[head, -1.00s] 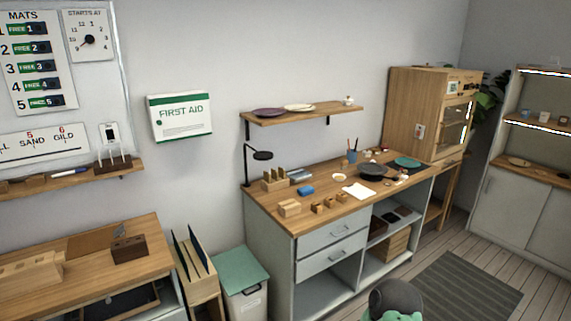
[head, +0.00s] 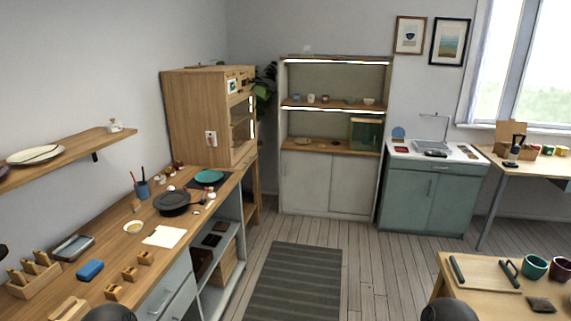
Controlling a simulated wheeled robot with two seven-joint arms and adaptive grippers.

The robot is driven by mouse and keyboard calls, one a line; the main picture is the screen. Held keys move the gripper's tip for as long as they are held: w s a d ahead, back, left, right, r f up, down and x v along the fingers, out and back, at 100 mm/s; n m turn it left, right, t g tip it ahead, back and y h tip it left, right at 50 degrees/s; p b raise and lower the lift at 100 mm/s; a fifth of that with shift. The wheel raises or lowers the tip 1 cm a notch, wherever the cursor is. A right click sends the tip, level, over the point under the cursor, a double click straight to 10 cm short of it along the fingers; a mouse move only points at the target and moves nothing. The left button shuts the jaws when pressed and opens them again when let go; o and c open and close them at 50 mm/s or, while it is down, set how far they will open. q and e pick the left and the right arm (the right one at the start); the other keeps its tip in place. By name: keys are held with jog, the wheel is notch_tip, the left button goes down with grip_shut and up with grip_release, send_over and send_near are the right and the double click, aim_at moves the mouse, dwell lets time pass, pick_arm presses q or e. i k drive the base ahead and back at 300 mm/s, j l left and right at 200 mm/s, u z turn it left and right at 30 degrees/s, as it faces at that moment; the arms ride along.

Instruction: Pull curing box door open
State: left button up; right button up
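The curing box appears to be the tall wooden cabinet (head: 195,118) standing at the far end of the long workbench, against the left wall. Its front faces right, with a small display panel at the top. The glazed door (head: 241,128) is seen at a steep angle and looks shut; a bright vertical strip runs along its far edge. A handle cannot be made out clearly. Neither of my grippers is in view; only dark rounded parts, probably of my own arms, show at the bottom edge.
The workbench (head: 108,262) along the left holds a dark plate, a teal disc, paper and small wooden blocks. A striped rug (head: 293,283) lies on open floor before the box. A lit shelf cabinet (head: 330,185) stands behind. A table (head: 480,300) is at front right.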

aim_at(233, 159)
jog(key=i+l, duration=0.15)
jog(key=i, duration=0.45)
jog(key=i+l, duration=0.15)
jog(key=i, duration=0.4)
jog(key=i+l, duration=0.15)
jog(key=i, duration=0.45)
jog(key=l+z, duration=0.05)
